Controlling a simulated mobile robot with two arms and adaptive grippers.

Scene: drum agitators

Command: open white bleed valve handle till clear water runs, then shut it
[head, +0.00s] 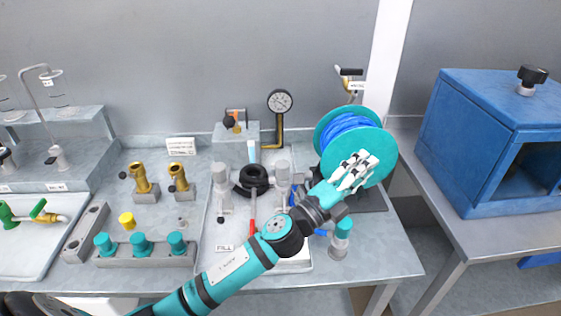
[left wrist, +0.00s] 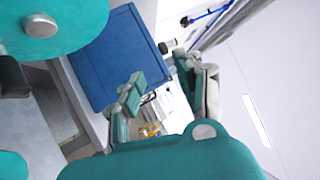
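I cannot pick out a white bleed valve handle with certainty. A small brass valve with a black-and-white lever (head: 349,72) and a label stands at the back, above the hose reel. A pale upright piece (head: 252,151) stands at the back of the middle tray; I cannot tell what it is. My left gripper (head: 358,171) is in front of the teal reel (head: 329,131) with blue hose, seemingly empty. In the left wrist view its fingers (left wrist: 166,95) are spread apart, with small brass parts visible in the distance between them. My right gripper is not in view.
A pressure gauge (head: 280,102) stands at the back. A red lever (head: 252,229) is by the FILL label. A green-handled valve (head: 39,209) is at far left. Brass fittings (head: 141,178) and teal caps (head: 141,244) stand left. A blue cabinet (head: 470,130) stands right.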

